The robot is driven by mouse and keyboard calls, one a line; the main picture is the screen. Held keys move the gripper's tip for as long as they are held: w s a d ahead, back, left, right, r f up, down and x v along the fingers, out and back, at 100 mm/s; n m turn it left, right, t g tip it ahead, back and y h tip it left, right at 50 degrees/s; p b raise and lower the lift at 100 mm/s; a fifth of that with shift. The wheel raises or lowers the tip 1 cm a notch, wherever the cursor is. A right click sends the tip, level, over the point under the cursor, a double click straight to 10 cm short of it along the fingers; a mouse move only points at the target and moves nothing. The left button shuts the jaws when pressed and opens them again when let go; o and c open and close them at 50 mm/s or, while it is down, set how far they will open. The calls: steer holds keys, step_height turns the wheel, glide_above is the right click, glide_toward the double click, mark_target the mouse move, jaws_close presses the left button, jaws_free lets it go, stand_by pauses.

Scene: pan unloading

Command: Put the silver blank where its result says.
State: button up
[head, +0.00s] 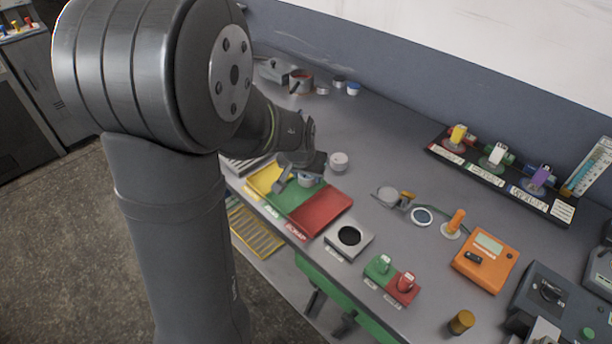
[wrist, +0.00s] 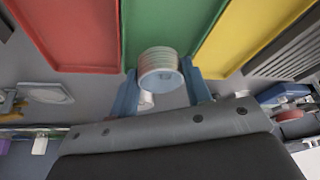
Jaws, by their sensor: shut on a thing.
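The silver blank (wrist: 160,62), a short ribbed metal cylinder, is between the two blue fingers of my gripper (wrist: 160,78) in the wrist view. My gripper (head: 301,179) is shut on it. In the head view the blank (head: 306,181) shows partly behind the fingers, near the back of the green tray. The green tray (head: 292,203) lies between the yellow tray (head: 262,180) and the red tray (head: 321,213). In the wrist view the green tray (wrist: 165,20) is straight beyond the blank. The blank's height above it is unclear.
An orange tester (head: 486,262) with a small display, unreadable here, stands on the right. A grey block with a black round hole (head: 349,237) and green and red blocks (head: 391,281) stand near the front edge. A small silver cup (head: 338,161) stands just behind the trays.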

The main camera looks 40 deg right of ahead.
steer(key=shift+f, duration=0.55)
steer(key=o, duration=0.9)
steer(key=shift+f, duration=0.15)
steer(key=shift+c, duration=0.2)
steer(key=v, duration=1.2)
steer(key=shift+s, duration=0.1)
steer(key=x, duration=1.2)
steer(key=shift+r, duration=0.75)
